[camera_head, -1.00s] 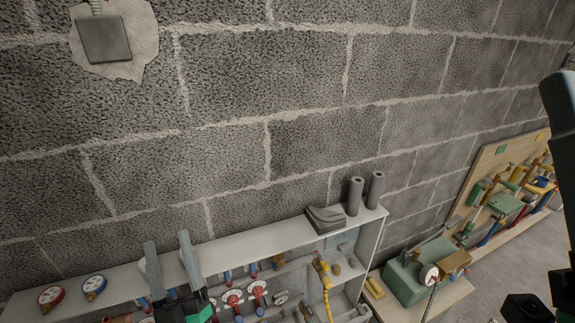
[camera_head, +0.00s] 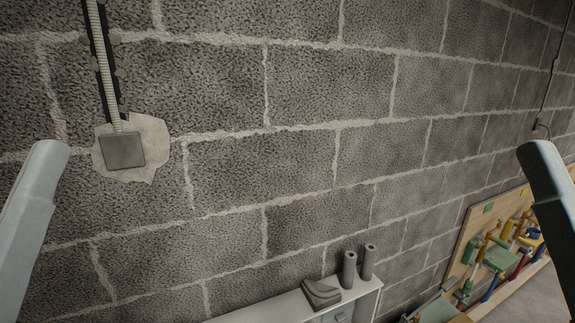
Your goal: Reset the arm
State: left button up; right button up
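Two pale grey-blue parts of my own arms rise into view, one at the left edge and one at the right edge. Both stand in front of the block wall (camera_head: 320,85) and touch nothing that I can see. Neither of my grippers shows in this view, so their fingers and anything in them are hidden from me.
A wall box (camera_head: 123,151) with conduit (camera_head: 103,65) is at left. A tool board (camera_head: 463,243) stands at right.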

pick_arm(q)
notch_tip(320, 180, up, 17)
jog(key=p, duration=1.3)
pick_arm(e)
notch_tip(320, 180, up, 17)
pick_arm(q)
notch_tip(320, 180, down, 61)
jog(key=b, duration=6)
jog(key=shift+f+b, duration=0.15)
jog(key=shift+b, duration=0.2)
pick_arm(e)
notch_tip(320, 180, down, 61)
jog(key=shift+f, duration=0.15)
